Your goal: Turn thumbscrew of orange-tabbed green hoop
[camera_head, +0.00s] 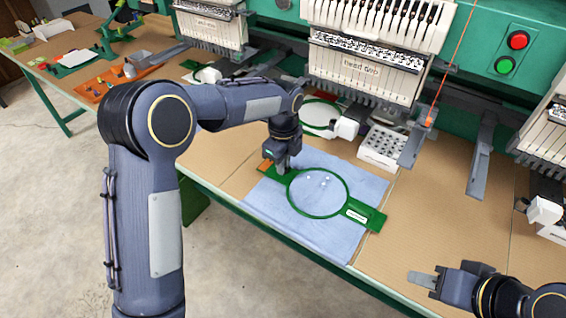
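The orange-tabbed green hoop (345,190) lies flat on a light blue cloth on the table, with green side arms at its left and right. Its orange tab (263,166) shows at the end of the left arm. A white label is on the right arm. My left gripper (283,168) points down at the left arm, just right of the orange tab. The thumbscrew is not visible; the gripper may hide it. Whether the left fingers are open or shut is unclear. My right gripper (422,279) is at the lower right, away from the hoop, its fingers seen edge-on.
Green embroidery machines (365,60) stand along the back. A white perforated box (382,147) sits behind the cloth (335,238). Another hoop (320,117) lies behind my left gripper. Grey machine arms (481,160) reach forward at right. Bare tabletop (435,220) lies right of the cloth.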

